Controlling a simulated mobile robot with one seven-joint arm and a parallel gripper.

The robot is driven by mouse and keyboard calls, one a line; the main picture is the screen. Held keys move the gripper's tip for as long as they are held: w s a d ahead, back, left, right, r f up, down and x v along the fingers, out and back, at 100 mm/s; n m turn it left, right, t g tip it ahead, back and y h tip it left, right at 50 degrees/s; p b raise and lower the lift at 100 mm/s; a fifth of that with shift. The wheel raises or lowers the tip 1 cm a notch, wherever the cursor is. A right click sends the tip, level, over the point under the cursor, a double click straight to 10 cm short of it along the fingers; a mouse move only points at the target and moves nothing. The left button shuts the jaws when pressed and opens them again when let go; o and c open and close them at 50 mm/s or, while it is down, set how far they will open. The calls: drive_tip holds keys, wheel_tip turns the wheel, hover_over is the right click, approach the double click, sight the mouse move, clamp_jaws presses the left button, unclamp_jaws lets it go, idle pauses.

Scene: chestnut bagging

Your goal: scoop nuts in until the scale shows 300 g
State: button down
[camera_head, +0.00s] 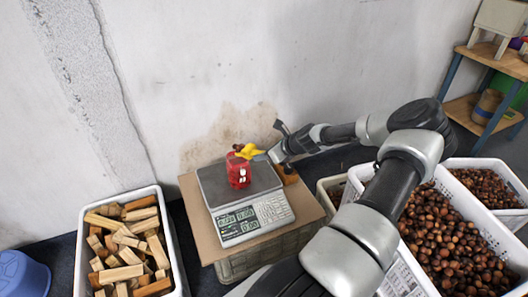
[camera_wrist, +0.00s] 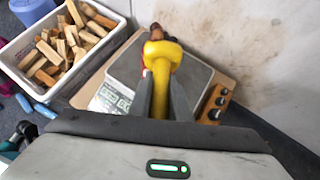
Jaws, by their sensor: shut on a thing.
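My gripper (camera_head: 266,156) is shut on the handle of a yellow scoop (camera_head: 247,151), over the scale. In the wrist view the scoop (camera_wrist: 162,52) lies between my two fingers (camera_wrist: 162,90). Brown nuts (camera_wrist: 155,31) show at its far end; I cannot tell whether they lie in the scoop or beyond it. A red bag (camera_head: 238,172) with white marks stands on the pan of the scale (camera_head: 211,185), just below the scoop. The scoop hides part of its top. The scale's display (camera_head: 237,220) is lit, but its digits are too small to read.
The scale stands on a cardboard-topped crate (camera_head: 193,219). A white crate of wood pieces (camera_head: 78,262) is at left, beside a blue tub (camera_head: 22,272). White crates of chestnuts (camera_head: 487,228) are at right, partly behind my arm. A wooden block with dark knobs (camera_wrist: 216,104) sits beside the scale.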

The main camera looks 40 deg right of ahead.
drive_tip(key=r+p, duration=0.1)
drive_tip(key=w+r+g+p, duration=0.1)
drive_tip(key=p, duration=0.1)
drive_tip(key=shift+a+r+g+h, duration=0.1)
drive_tip(key=shift+r+g+h, duration=0.2)
drive_tip(key=w+r+g+p, duration=0.2)
drive_tip(key=shift+a+r+p, duration=0.1)
drive_tip(key=shift+a+p, duration=0.1)
drive_tip(key=shift+p, duration=0.1)
drive_tip(key=shift+w+r+g+h, duration=0.1)
drive_tip(key=shift+w+g+h, duration=0.2)
drive_tip(key=shift+g, duration=0.2)
drive_tip(key=shift+w+a+r+g+p, duration=0.2)
drive_tip(key=shift+w+r+g+p, duration=0.3)
drive_tip(key=shift+w+g, duration=0.2)
drive_tip(key=shift+w+a+r+g+h+b, duration=0.15)
drive_tip(key=shift+w+r+g+h+b, duration=0.15)
drive_tip(key=shift+w+g, duration=0.35)
drive_tip(key=shift+w+a+r+g+h+b, duration=0.1)
drive_tip(key=shift+w+r+g+h, duration=0.1)
drive_tip(key=shift+w+r+g, duration=0.4)
drive_tip(key=shift+s+f, duration=0.2)
drive_tip(key=shift+f, duration=0.05)
